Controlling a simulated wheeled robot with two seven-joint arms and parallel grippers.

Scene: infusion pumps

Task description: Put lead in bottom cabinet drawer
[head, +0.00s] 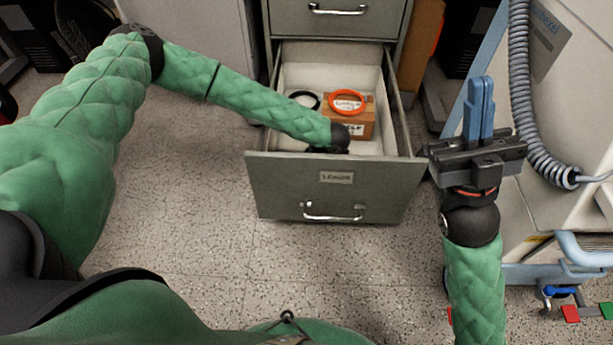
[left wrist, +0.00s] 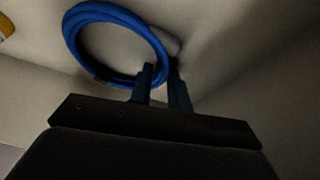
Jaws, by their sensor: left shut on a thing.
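A coiled blue lead (left wrist: 74,42) shows in the left wrist view, inside the pale drawer. My left gripper (left wrist: 161,72) is shut on the near right part of the coil. In the head view my left arm reaches down into the open bottom drawer (head: 290,185), labelled "LEADS". There the drawer front hides the left fingers and the blue lead. My right gripper (head: 480,107) points up to the right of the drawer; its blue fingers are together, with nothing between them.
In the drawer, an orange-red coil (head: 347,92) lies on a cardboard box (head: 362,123), with a black coil (head: 305,95) beside it. The cabinet's upper drawer (head: 330,22) is shut. A pale machine (head: 570,100) with a grey coiled cord (head: 530,140) stands at right. The floor at left is clear.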

